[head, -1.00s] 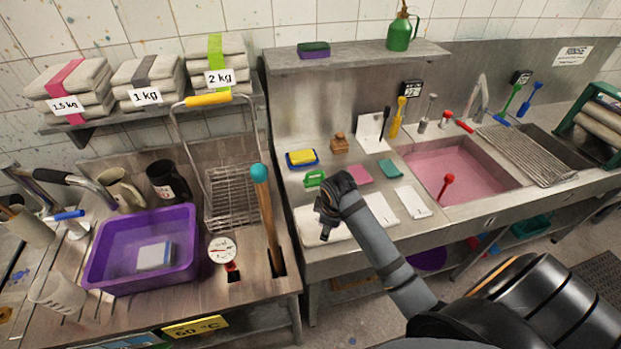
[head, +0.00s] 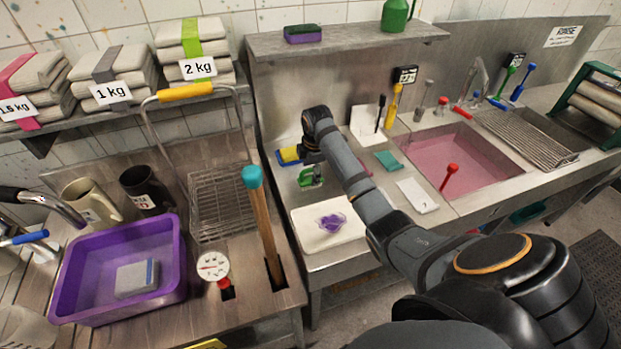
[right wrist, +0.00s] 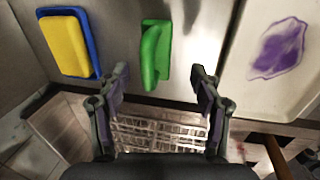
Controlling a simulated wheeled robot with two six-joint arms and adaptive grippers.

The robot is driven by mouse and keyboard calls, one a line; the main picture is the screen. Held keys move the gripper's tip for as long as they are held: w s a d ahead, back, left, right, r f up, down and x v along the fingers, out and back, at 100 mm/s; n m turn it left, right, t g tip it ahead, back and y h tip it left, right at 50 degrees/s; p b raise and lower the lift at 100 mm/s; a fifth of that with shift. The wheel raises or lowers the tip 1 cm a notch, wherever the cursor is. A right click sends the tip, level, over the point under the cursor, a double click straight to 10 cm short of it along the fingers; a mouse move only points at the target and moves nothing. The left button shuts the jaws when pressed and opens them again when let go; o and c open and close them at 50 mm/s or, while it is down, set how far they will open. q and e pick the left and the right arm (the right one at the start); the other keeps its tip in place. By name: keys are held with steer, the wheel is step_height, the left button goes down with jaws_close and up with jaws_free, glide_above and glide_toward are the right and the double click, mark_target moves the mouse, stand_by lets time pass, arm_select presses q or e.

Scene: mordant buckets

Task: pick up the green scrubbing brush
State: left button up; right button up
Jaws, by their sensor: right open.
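The green scrubbing brush (head: 308,177) lies on the steel counter, left of the sink, with its raised handle showing. In the right wrist view the brush (right wrist: 154,55) lies ahead of and between the two fingers, apart from both. My right gripper (head: 312,160) is above and beside the brush, pointing down, and hides part of it in the head view. In the right wrist view its fingers (right wrist: 158,75) are wide apart with nothing between the pads. My left gripper is not in view.
A yellow sponge on a blue dish (right wrist: 70,45) lies left of the brush in the wrist view. A white tray with a purple stain (right wrist: 285,80) lies to the right. A wire basket (head: 218,205) and wooden stick (head: 265,225) stand left of the counter. A shelf (head: 345,42) runs above.

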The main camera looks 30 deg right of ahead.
mark_target(310, 179)
steer(key=shift+w+f, duration=0.25)
steer(key=shift+f, duration=0.15)
steer(key=shift+w+f, duration=0.1)
steer(key=shift+w+d+f+p, duration=0.1)
steer(key=shift+f+p, duration=0.65)
steer(key=shift+f, duration=0.15)
steer(key=shift+w+f, duration=0.2)
steer(key=shift+f, duration=1.05)
steer(key=shift+w+d+f, duration=0.1)
steer(key=shift+w+f, duration=0.05)
steer(key=shift+f, duration=0.15)
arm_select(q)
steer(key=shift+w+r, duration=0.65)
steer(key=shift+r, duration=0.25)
arm_select(e)
steer(key=shift+r, duration=0.1)
steer(key=c, duration=1.3)
